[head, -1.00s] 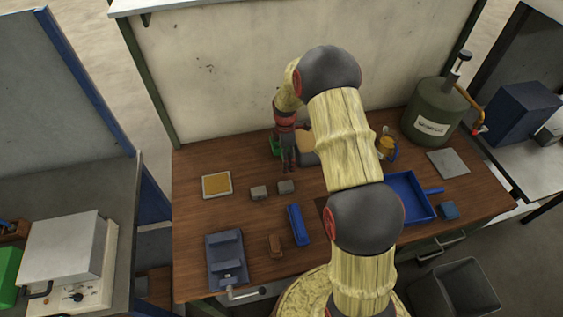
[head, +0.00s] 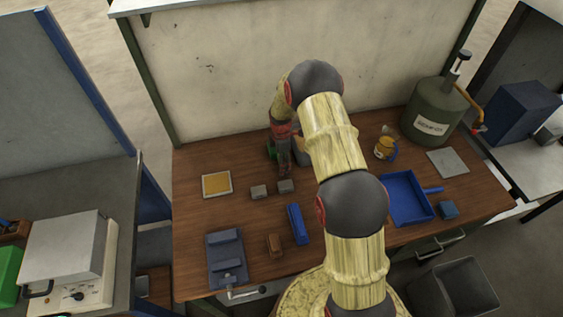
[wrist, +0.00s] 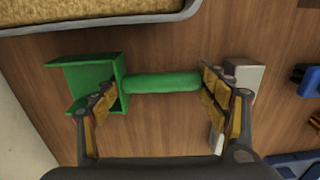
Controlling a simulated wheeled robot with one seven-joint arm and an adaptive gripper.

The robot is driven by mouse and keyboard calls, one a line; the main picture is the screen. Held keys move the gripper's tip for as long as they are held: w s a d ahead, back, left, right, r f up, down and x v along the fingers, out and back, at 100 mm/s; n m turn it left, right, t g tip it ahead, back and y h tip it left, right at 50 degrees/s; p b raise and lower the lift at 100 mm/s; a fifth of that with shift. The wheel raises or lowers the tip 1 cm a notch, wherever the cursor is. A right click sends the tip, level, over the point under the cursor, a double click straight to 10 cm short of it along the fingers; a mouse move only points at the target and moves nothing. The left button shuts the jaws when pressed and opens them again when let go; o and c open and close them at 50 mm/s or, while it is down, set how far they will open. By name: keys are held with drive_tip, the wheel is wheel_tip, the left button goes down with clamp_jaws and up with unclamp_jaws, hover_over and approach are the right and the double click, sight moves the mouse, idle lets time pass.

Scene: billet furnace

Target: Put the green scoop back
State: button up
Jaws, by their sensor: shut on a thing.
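The green scoop (wrist: 160,83) lies across the middle of the wrist view, its square pan to the left and its round handle to the right. My gripper (wrist: 158,92) is shut on it lengthwise, one finger at the pan and the other at the handle's far end. In the head view my gripper (head: 284,168) is low over the back of the wooden bench, and a small green part of the scoop (head: 270,152) shows beside it. I cannot tell whether the scoop touches the bench.
A container of golden grains (wrist: 100,12) is close beside the scoop. Two grey blocks (head: 258,191) (head: 286,186) lie just in front of my gripper.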

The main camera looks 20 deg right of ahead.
drive_tip(key=o, duration=1.6)
drive_tip(key=shift+f, duration=0.1)
drive_tip(key=shift+o, duration=0.2)
drive_tip(key=s+a+r+m+t, duration=0.1)
drive_tip(key=s+a+r+m, duration=0.1)
drive_tip(key=r, duration=1)
drive_tip(key=s+a+r+m, duration=0.1)
drive_tip(key=r, duration=1.2)
drive_tip(key=s+a+r+m+t, duration=0.2)
drive_tip(key=s+a+r+m, duration=0.25)
drive_tip(key=s+r, duration=0.6)
drive_tip(key=s+a+r+m+t, duration=0.1)
drive_tip(key=s+a+r+m, duration=0.1)
drive_tip(key=s, duration=0.5)
drive_tip(key=s+a+r+m+t, duration=0.1)
drive_tip(key=s+r+m, duration=0.2)
drive_tip(key=s, duration=0.4)
drive_tip(key=s+a+r+m, duration=0.2)
drive_tip(key=s+r+m, duration=0.1)
drive_tip(key=s, duration=0.4)
drive_tip(key=shift+s+a+t, duration=0.3)
drive_tip(key=shift+s+t, duration=0.05)
drive_tip(key=shift+t, duration=0.05)
